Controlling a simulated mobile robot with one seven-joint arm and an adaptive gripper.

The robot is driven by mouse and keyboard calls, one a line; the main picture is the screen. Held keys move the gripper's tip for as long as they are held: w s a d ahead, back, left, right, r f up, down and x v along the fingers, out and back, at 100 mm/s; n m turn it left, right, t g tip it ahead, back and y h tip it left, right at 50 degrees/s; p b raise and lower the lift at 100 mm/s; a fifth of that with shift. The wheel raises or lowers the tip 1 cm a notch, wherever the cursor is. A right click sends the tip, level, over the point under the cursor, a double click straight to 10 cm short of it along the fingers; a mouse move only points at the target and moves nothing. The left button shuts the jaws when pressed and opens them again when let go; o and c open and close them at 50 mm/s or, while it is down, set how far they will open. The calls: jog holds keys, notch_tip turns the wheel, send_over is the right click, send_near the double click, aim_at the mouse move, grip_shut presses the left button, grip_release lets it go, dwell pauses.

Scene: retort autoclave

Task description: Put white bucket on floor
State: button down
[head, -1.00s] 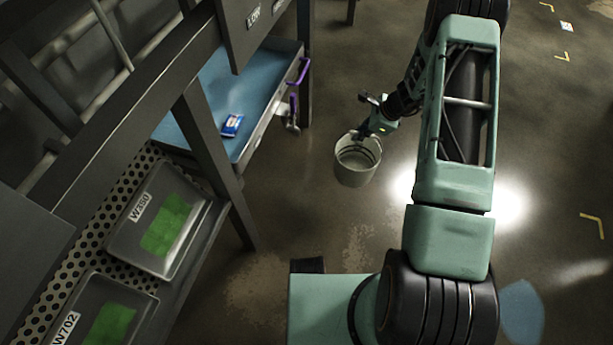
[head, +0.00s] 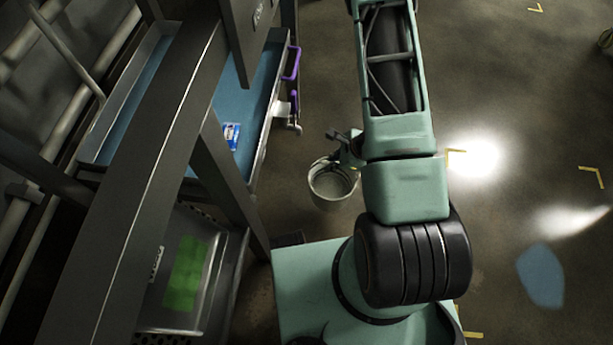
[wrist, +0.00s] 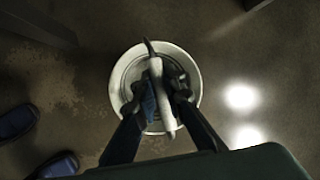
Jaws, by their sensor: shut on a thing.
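The white bucket (head: 332,186) is upright in the head view, just left of my arm and to the right of the shelf rack. My gripper (wrist: 164,92) is shut on the bucket's handle in the wrist view, above the bucket's round opening. The bucket (wrist: 130,68) shows around and below the fingers there and looks empty where its inside is visible. In the head view my arm partly hides the gripper. I cannot tell whether the bucket's base touches the floor (head: 490,240).
A metal rack stands at the left, with a blue-lined tray (head: 226,104) holding a small blue and white packet (head: 231,136). A lower tray (head: 214,300) has a green patch. Open floor lies right of my arm.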

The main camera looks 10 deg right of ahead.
jog(key=w+a+f+b, duration=0.3)
jog(key=w+f+b, duration=0.2)
jog(key=w+f, duration=0.8)
jog(key=shift+w+a, duration=0.15)
jog(key=shift+a, duration=0.15)
jog(key=shift+f, duration=0.2)
jog(key=c, duration=2)
grip_release()
jog(key=p+v, duration=0.3)
jog(key=v, duration=0.9)
jog(key=shift+r+p, duration=0.1)
jog(key=shift+p, duration=0.2)
